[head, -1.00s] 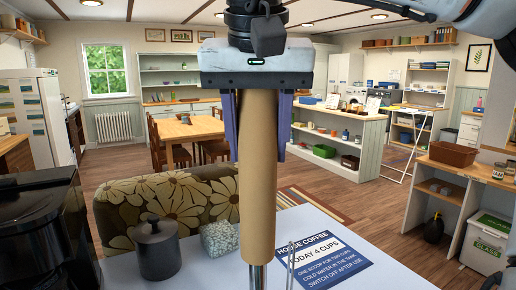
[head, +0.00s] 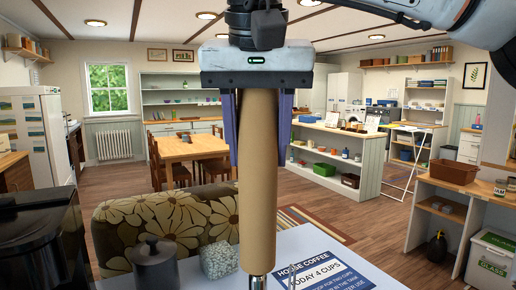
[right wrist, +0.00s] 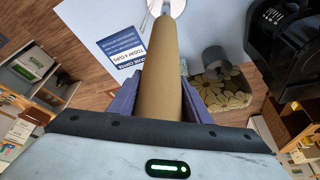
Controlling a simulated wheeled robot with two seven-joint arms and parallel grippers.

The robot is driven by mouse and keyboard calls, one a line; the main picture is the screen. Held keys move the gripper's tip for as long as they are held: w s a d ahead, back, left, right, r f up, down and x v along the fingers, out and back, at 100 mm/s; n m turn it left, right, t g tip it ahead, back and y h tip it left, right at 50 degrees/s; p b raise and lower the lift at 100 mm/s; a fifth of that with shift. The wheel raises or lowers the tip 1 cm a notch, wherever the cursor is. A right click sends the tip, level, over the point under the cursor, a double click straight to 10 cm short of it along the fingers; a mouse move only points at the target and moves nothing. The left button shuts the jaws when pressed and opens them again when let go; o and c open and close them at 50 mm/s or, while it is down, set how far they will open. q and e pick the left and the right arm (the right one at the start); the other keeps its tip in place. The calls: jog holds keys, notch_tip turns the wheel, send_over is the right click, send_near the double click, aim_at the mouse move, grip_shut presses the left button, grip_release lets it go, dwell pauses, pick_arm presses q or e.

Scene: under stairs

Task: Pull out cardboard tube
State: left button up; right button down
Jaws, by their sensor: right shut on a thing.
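A long brown cardboard tube (head: 258,185) stands upright in the middle of the head view. My right gripper (head: 258,125) is shut on its upper part, with a purple finger on each side. A thin metal post (head: 257,283) shows directly below the tube's lower end. I cannot tell how much of the post is inside the tube. In the right wrist view the tube (right wrist: 161,75) runs from between the fingers (right wrist: 161,105) toward a pale round base (right wrist: 166,8) on the table. My left gripper is not in view.
The pale tabletop (head: 310,240) holds a coffee sign (head: 322,272), a grey lidded pot (head: 156,265) and a speckled white block-like item (head: 219,260) near the tube. A black machine (head: 40,240) stands at left. A floral sofa (head: 165,215) is behind the table. Space above the table is open.

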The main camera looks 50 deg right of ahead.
aim_at(259, 105)
jog(key=shift+r, duration=3)
jog(key=shift+s, duration=0.1)
